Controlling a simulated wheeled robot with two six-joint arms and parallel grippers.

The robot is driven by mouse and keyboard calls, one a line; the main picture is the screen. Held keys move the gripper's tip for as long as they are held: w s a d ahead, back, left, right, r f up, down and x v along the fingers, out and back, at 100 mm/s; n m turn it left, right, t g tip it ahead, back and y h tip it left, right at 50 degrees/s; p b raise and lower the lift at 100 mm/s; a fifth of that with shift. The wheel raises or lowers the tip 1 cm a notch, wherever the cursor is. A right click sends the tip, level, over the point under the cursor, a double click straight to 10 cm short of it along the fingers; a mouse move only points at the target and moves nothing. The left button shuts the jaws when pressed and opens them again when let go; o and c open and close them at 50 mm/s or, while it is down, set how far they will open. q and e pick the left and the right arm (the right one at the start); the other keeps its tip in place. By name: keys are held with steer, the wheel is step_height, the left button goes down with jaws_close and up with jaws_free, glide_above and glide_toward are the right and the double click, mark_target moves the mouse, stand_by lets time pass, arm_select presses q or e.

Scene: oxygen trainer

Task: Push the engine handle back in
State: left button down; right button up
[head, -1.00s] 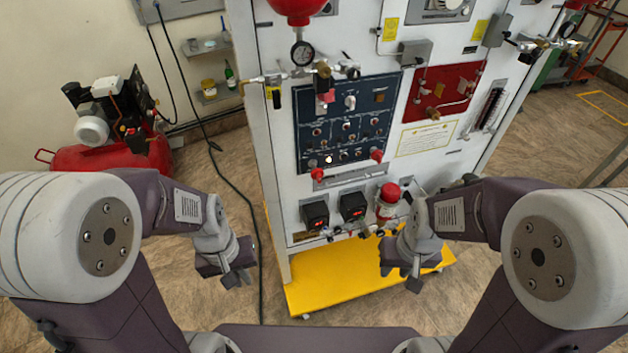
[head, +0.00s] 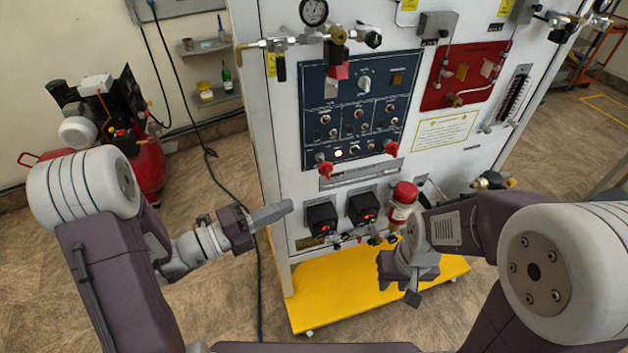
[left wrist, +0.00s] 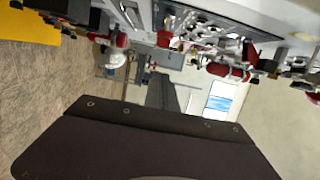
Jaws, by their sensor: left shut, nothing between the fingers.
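The white trainer cabinet (head: 290,235) carries a dark blue control panel (head: 316,105). A red block (head: 341,70) sits at the panel's top. I cannot tell which of these is the engine handle. My left gripper (head: 287,207) is shut and empty, pointing right toward the cabinet's left edge, below the panel. It also shows in the left wrist view (left wrist: 162,92). My right gripper (head: 412,294) hangs low before the cabinet, its jaws unclear.
Two black gauge boxes (head: 321,217) and a red-topped bottle (head: 402,205) project from the cabinet's lower front. A yellow base (head: 335,300) juts out below. A red compressor (head: 148,165) and a black cable stand left.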

mark_target(326, 175)
arm_select(q)
steer(key=w+d, duration=0.3)
steer(key=w, duration=0.1)
steer(key=w+d+b, duration=0.1)
steer(key=w+d, duration=0.3)
steer(key=shift+w+d, duration=0.15)
steer(key=shift+d, duration=0.15)
steer(key=shift+w+a, duration=0.2)
steer(key=shift+w, duration=0.2)
